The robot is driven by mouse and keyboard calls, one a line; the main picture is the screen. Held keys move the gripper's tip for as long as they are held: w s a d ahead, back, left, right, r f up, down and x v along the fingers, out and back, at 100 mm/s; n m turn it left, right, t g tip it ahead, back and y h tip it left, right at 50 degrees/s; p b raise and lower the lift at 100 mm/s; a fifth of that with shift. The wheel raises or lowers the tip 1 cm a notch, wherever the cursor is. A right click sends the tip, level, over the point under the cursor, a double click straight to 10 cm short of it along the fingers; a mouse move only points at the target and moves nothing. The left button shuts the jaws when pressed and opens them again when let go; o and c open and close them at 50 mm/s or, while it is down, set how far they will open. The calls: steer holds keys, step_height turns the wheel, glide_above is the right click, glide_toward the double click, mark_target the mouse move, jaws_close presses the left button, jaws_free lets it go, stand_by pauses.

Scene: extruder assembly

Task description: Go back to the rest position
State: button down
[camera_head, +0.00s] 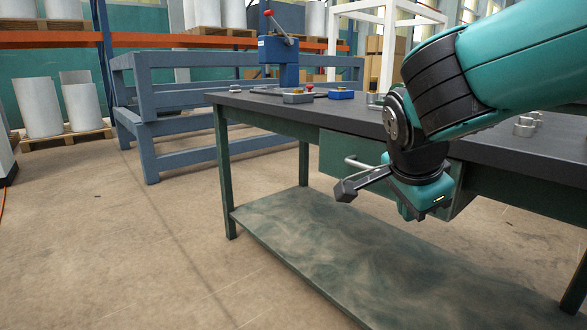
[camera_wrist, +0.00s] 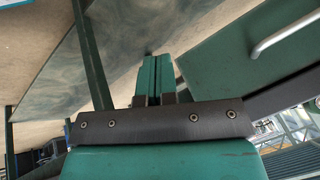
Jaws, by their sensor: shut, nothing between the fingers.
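My gripper (camera_head: 418,200) hangs at the end of my teal arm in front of the green workbench, below the level of its dark top (camera_head: 480,145). In the wrist view my gripper (camera_wrist: 157,66) shows two green fingers side by side, shut against each other with nothing between them. The fingers point toward the open space over the bench's lower shelf (camera_wrist: 100,45). In the head view the fingertips are small and partly hidden by the wrist.
The drawer front with its handle (camera_head: 368,164) is close beside my gripper. Small blue parts (camera_head: 340,94) and metal rings (camera_head: 525,125) lie on the bench top.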

steer(key=s+a+f+n+g+y, duration=0.2)
steer(key=s+n+y, duration=0.2)
steer(key=s+n, duration=0.7)
steer(key=s+a+f+n+g+y, duration=0.2)
steer(key=s+n+g+y, duration=0.1)
steer(key=s+n, duration=0.75)
step_height(320, 180, up, 38)
steer(key=p, duration=3.8)
steer(key=shift+w+a, duration=0.25)
steer(key=shift+w, duration=0.2)
steer(key=shift+f+n, duration=0.1)
steer(key=shift+n, duration=0.15)
